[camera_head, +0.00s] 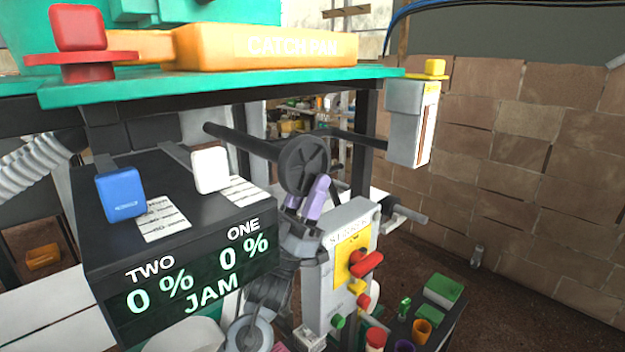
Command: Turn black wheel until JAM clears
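The black wheel (301,160) sits on a dark shaft in the middle of the view, below the green shelf. My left gripper (308,197), with purple fingers, is at the wheel's lower rim. One finger overlaps the rim in the picture. I cannot tell whether the fingers touch or grip it. The dark display box (180,270) shows TWO 0 %, ONE 0 % and a lit JAM. My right gripper is not in view.
An orange CATCH PAN (262,47) and a red knob (80,45) are on the green shelf (220,84). Blue (121,194) and white (210,169) levers top the display box. A grey control box (345,270) with a red handle stands close right of my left gripper.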

